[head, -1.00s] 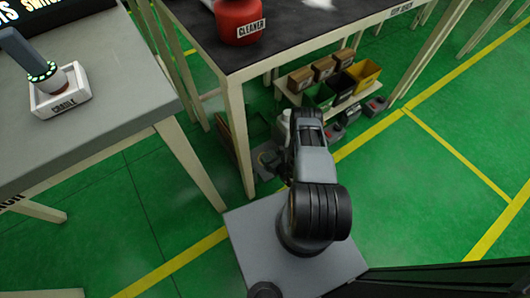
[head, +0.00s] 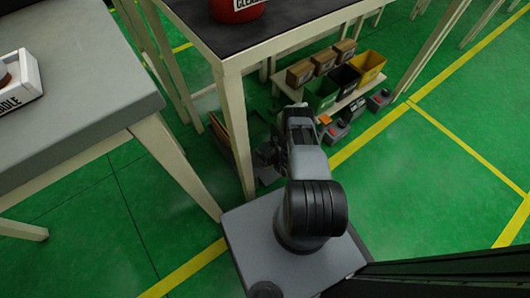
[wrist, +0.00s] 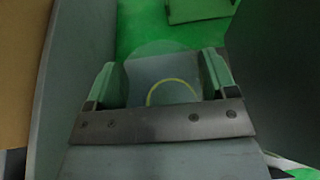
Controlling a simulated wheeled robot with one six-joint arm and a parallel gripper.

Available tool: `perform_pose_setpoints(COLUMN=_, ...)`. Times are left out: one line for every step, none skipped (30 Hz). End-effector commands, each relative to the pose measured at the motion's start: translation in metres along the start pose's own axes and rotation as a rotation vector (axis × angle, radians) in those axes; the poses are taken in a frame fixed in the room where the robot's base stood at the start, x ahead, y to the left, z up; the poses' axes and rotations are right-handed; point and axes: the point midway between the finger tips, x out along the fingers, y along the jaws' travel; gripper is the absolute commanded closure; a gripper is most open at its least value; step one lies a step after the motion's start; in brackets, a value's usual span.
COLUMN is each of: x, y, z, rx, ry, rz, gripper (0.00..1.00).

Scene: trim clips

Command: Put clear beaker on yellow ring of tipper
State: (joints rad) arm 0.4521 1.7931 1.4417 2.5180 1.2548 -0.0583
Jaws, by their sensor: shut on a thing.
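My gripper (wrist: 163,85) shows in the wrist view with its two fingers apart, closed on the faint, see-through clear beaker (wrist: 160,55) between them. The beaker's outline is hard to make out. A yellow ring (wrist: 172,83) shows as a thin arc on a grey surface between and below the fingertips; its lower part is hidden by my gripper's bar. I cannot tell whether the beaker touches it. In the head view my arm reaches down beside the dark-topped table, and the beaker and tipper cannot be made out.
A dark-topped table (head: 285,25) bears a red container (head: 236,8). A grey table (head: 80,85) with a white cradle (head: 18,85) stands left. A low shelf (head: 350,100) with several bins is beyond my arm. Grey walls stand close on both sides in the wrist view. Green floor is open at right.

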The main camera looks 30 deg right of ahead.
Motion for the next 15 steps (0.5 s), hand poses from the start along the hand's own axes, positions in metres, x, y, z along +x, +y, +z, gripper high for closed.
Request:
perform_pose_setpoints(x=0.0052, y=0.0016, z=-0.0147, rx=0.001, ry=0.002, rz=0.002, gripper=0.58)
perform_pose_setpoints(x=0.0068, y=0.0016, z=-0.0182, rx=0.001, ry=0.002, rz=0.002, gripper=0.58)
perform_pose_setpoints(x=0.0082, y=0.0011, z=-0.0213, rx=0.001, ry=0.001, rz=0.001, gripper=0.58)
perform_pose_setpoints(x=0.0087, y=0.0007, z=-0.0224, rx=0.0, ry=0.001, rz=0.001, gripper=0.58)
perform_pose_setpoints(x=0.0088, y=0.0005, z=-0.0226, rx=0.0, ry=0.001, rz=0.001, gripper=0.58)
perform_pose_setpoints(x=0.0085, y=0.0004, z=-0.0217, rx=0.0, ry=0.001, rz=0.001, gripper=0.58)
perform_pose_setpoints(x=0.0081, y=0.0003, z=-0.0209, rx=0.0, ry=0.001, rz=0.001, gripper=0.58)
perform_pose_setpoints(x=0.0079, y=0.0004, z=-0.0202, rx=0.0, ry=0.001, rz=0.001, gripper=0.58)
perform_pose_setpoints(x=0.0077, y=0.0004, z=-0.02, rx=0.0, ry=0.001, rz=0.001, gripper=0.58)
perform_pose_setpoints(x=0.0077, y=0.0005, z=-0.02, rx=0.0, ry=0.001, rz=0.001, gripper=0.58)
perform_pose_setpoints(x=0.0077, y=0.0005, z=-0.02, rx=0.0, ry=0.001, rz=0.001, gripper=0.58)
perform_pose_setpoints(x=0.0078, y=0.0006, z=-0.0203, rx=0.0, ry=0.001, rz=0.001, gripper=0.58)
perform_pose_setpoints(x=0.0081, y=0.0012, z=-0.0207, rx=0.0, ry=0.001, rz=0.002, gripper=0.58)
perform_pose_setpoints(x=0.0085, y=0.0014, z=-0.0215, rx=0.0, ry=0.001, rz=0.002, gripper=0.58)
perform_pose_setpoints(x=0.009, y=0.0015, z=-0.0228, rx=0.0, ry=0.001, rz=0.002, gripper=0.58)
